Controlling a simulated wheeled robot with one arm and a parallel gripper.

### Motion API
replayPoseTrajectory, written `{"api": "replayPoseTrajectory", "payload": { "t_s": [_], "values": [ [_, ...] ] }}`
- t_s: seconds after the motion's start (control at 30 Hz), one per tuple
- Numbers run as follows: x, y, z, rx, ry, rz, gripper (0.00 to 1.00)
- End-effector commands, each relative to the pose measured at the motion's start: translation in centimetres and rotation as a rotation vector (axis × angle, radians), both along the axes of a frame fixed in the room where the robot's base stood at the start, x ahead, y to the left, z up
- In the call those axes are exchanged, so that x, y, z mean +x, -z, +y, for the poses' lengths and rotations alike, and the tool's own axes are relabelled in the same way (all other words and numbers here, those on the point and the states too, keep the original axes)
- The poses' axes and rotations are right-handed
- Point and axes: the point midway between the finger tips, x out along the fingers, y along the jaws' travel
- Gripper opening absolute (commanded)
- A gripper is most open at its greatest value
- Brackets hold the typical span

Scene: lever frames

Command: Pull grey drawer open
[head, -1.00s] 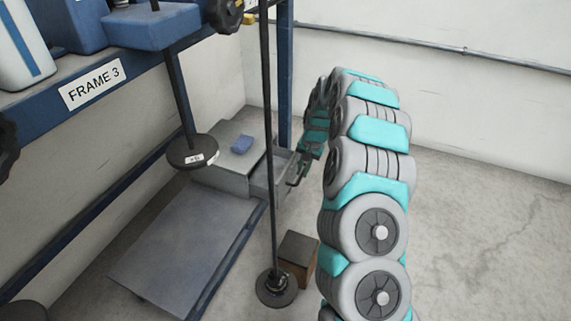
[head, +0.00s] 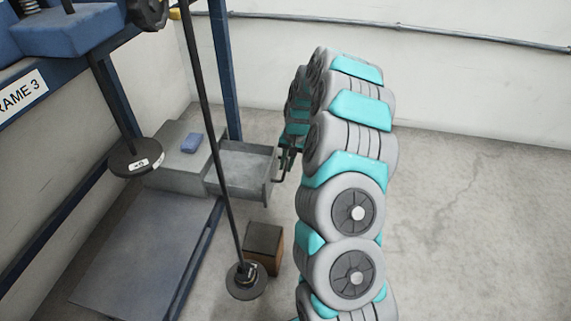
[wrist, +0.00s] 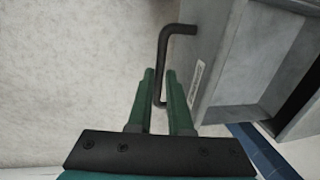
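The grey drawer (head: 243,172) stands out from its grey cabinet (head: 172,172) in the head view, and its empty inside shows. Its dark bar handle (head: 282,168) is on the front at the right. In the wrist view the bent black handle (wrist: 163,52) runs between the two green fingers of my gripper (wrist: 159,85), beside the grey drawer front (wrist: 210,60). The fingers are close together around the bar and appear shut on it. In the head view my arm mostly hides the gripper.
A blue block (head: 191,143) lies on the cabinet top. A hanging rod with a round weight (head: 246,281) passes in front of the drawer. A brown box (head: 264,247) stands on the floor below it. The floor right of my arm is clear.

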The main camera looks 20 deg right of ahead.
Motion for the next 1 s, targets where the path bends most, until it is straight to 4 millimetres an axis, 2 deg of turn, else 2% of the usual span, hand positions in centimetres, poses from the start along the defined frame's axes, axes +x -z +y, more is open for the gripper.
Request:
{"api": "replayPoseTrajectory", "payload": {
  "t_s": [0.03,0.2,0.57,0.77,1.0],
  "values": [
    [0.0,0.0,0.0,0.0,0.0,0.0,0.25],
    [0.0,0.0,0.0,0.0,0.0,0.0,0.44],
    [0.0,-0.4,-0.1,0.0,0.0,-0.002,0.45],
    [-0.1,-2.6,-0.4,-0.002,0.001,-0.006,0.45],
    [-0.5,-6.4,-1.0,-0.002,0.001,-0.005,0.45]
  ]
}}
